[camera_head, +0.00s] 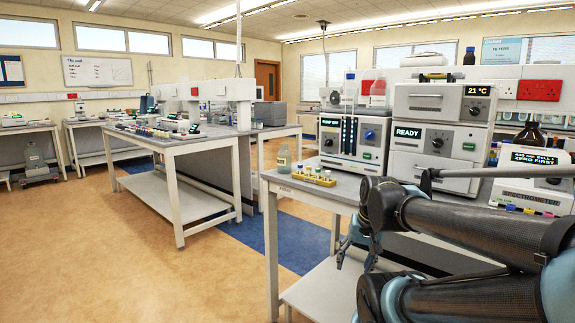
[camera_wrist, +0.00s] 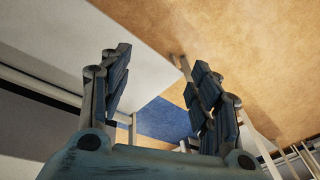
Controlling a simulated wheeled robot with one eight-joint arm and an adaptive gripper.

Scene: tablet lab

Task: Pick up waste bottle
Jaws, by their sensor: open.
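A small clear glass bottle with a pale label (camera_head: 284,159) stands upright at the near-left corner of the right-hand bench. It may be the waste bottle, but its label is too small to read. My gripper (camera_head: 357,258) hangs low in front of that bench, below its top and to the right of the bottle. In the wrist view my gripper (camera_wrist: 160,78) is open, with its two blue-padded fingers wide apart and nothing between them. No bottle shows in the wrist view.
A yellow rack of small vials (camera_head: 314,177) stands right beside the bottle. Behind are a pump unit (camera_head: 341,146) and a stacked oven (camera_head: 437,142). The tan floor (camera_head: 120,240) on the left is clear.

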